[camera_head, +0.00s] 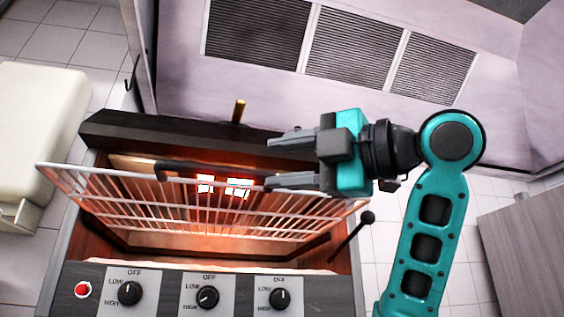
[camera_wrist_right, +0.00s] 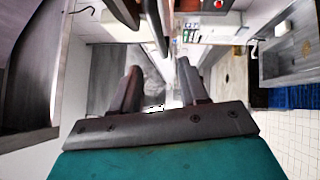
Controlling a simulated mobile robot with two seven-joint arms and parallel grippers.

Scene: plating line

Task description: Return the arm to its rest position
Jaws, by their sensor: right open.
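My right gripper (camera_head: 285,161) is in the head view, pointing left above the right part of the wire grate (camera_head: 130,205). Its two fingers are apart, and I see nothing held between them. In the right wrist view the fingers of this gripper (camera_wrist_right: 158,92) also stand apart with a gap between them. My right arm's teal links come up from the bottom right of the head view. My left gripper is not in either view.
The grate sits tilted in an orange-lit grill with a dark bar (camera_head: 215,170) across it. Three knobs (camera_head: 208,297) and a red button (camera_head: 83,289) are on its front panel. A cream block (camera_head: 40,125) stands left, a grey cabinet (camera_head: 525,240) right. Vents line the back wall.

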